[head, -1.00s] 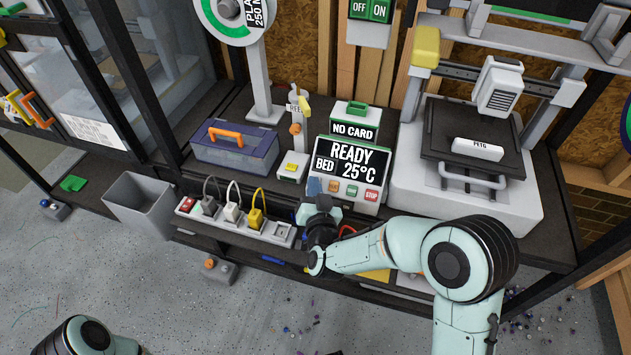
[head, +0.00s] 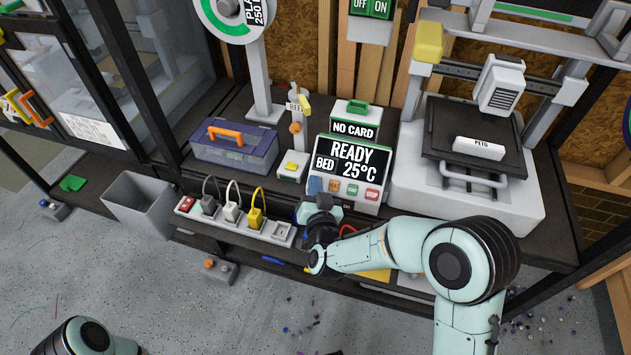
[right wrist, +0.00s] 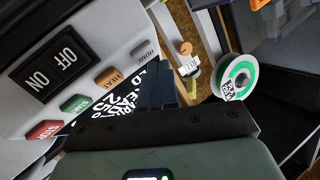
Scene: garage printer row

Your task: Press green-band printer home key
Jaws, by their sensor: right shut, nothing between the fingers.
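The green-band printer's control box (head: 347,175) stands at the middle of the bench, with a READY, BED 25°C display and a row of keys. In the right wrist view the grey HOME key (right wrist: 145,49) is at the end of the row, beside the orange HEAT key (right wrist: 110,77). My right gripper (head: 314,187) is shut and empty, its blue fingertips in front of the left end of the key row, hiding the HOME key in the head view. The fingertips (right wrist: 160,78) show close to HOME; I cannot tell if they touch it. My left gripper is out of view.
The red STOP key (head: 372,194) is at the row's right end. A power strip (head: 275,231) with several plugs lies left of my right gripper. The printer bed (head: 470,140) is at the right, a blue toolbox (head: 235,150) at the left, a grey bin (head: 140,205) further left.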

